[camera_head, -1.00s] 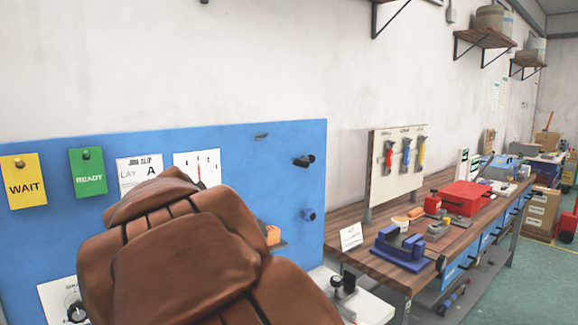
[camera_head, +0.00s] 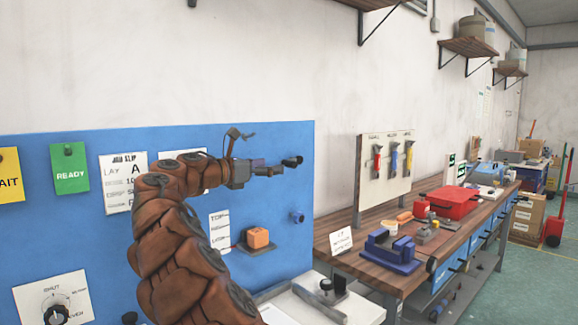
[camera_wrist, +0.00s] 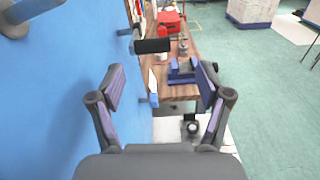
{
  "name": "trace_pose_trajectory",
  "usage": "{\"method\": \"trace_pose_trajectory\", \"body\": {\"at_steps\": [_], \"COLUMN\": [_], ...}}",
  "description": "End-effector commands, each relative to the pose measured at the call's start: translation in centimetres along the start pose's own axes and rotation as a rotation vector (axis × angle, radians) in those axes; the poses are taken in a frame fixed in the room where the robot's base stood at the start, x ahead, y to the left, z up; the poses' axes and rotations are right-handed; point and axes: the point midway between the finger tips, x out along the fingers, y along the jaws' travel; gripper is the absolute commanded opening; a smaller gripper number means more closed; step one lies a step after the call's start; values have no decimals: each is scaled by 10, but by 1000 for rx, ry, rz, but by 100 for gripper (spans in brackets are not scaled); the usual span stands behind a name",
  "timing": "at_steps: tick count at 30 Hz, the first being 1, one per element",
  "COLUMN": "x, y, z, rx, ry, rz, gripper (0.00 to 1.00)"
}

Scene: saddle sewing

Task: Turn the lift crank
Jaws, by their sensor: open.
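My gripper (camera_head: 262,152) is open and empty, in front of the blue board's upper right part. Its two fingers also show spread in the wrist view (camera_wrist: 161,82). A black cylindrical handle (camera_wrist: 152,45) juts from the board beyond the fingertips, apart from them; it shows in the head view close to the gripper (camera_head: 292,161). A blue-ended peg (camera_head: 297,216) sits below it on the board. No label names the lift crank, so I cannot tell which of these fittings it is.
The blue board (camera_head: 285,140) stands close along my arm. An orange block (camera_head: 257,237) sits on a small shelf below the gripper. A wooden workbench (camera_head: 350,240) to the right bears a blue fixture (camera_head: 392,250) and a red case (camera_head: 453,199). The green floor at right is open.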

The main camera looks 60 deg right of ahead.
Motion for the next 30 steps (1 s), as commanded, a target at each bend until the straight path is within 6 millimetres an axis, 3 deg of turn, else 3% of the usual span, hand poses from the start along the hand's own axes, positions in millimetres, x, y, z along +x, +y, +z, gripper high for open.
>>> {"method": "trace_pose_trajectory", "body": {"at_steps": [8, 24, 30], "x": [13, 78, 84], "y": [10, 11, 12], "z": [3, 5, 5], "rx": [-68, -69, -67], "ry": [-40, -38, -38], "rz": [9, 9, 11], "gripper": [77, 77, 77]}}
